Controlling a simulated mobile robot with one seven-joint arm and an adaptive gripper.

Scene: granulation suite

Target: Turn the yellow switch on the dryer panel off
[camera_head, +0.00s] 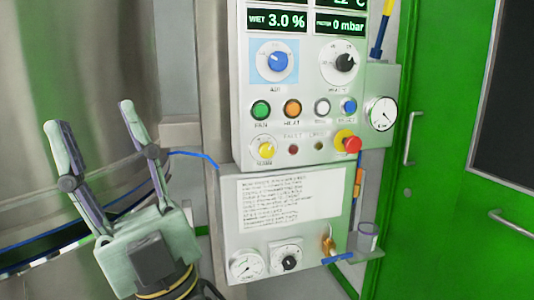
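The dryer panel (242,82) is a pale upright box with displays, knobs and buttons, right of centre in the head view. The yellow switch (266,149) is a small round knob on a white dial near the panel's lower left. Its exact pointer position is too small to read. My gripper (92,124) is at the left, pointing up. Its two fingers are spread wide with nothing between them. It is left of the yellow switch and apart from the panel.
A red mushroom button (352,145) on yellow is right of the switch. A blue knob (278,62) and a black knob (345,63) are above. A lower box (229,206) has a gauge and a dial. A large steel vessel (90,60) stands behind my gripper. A green door (440,220) is right.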

